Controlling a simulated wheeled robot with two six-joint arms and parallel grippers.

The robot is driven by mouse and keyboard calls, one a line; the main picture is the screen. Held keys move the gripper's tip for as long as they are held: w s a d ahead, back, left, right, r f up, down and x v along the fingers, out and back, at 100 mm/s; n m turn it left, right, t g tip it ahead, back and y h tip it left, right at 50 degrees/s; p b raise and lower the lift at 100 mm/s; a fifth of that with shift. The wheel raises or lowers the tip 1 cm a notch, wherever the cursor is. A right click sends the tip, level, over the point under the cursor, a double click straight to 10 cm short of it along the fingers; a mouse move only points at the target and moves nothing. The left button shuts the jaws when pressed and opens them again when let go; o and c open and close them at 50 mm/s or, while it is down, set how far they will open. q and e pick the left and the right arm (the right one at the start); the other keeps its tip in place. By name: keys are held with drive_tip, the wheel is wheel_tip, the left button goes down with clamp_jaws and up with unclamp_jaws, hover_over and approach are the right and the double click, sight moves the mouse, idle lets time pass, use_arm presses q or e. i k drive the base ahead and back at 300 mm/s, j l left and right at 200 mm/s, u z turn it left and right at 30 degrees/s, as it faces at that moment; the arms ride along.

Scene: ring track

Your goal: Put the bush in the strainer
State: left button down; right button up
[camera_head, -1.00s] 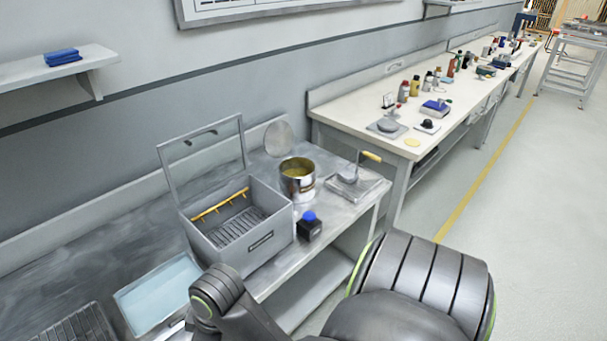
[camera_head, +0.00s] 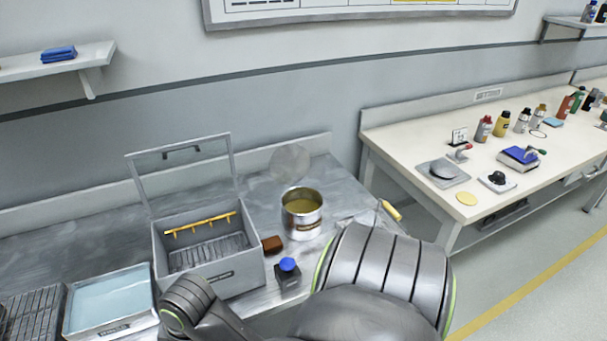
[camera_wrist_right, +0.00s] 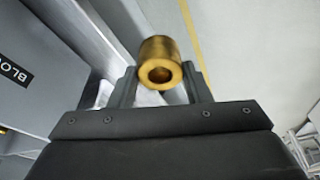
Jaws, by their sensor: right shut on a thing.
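The bush (camera_wrist_right: 158,48) is a short brass-coloured cylinder with a hole through it. It shows in the right wrist view, between the fingers of my right gripper (camera_wrist_right: 161,84), which is shut on it. A round steel can (camera_head: 302,222) stands on the grey bench in the head view, with a yellowish inside and a round pale disc (camera_head: 290,163) upright behind it. I cannot tell whether the strainer is in this can. My left gripper is not in view.
A grey box (camera_head: 213,280) with a raised lid and yellow bar stands left of the can. A tray of pale blue liquid (camera_head: 108,298) is further left.

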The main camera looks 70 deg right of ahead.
sight(367, 224)
drive_tip(key=k+l+u, duration=0.1)
drive_tip(key=k+l, duration=0.4)
drive_tip(key=l, duration=0.2)
drive_tip(key=k+l+u, duration=0.15)
drive_tip(key=k+l, duration=0.4)
drive_tip(key=l, duration=0.1)
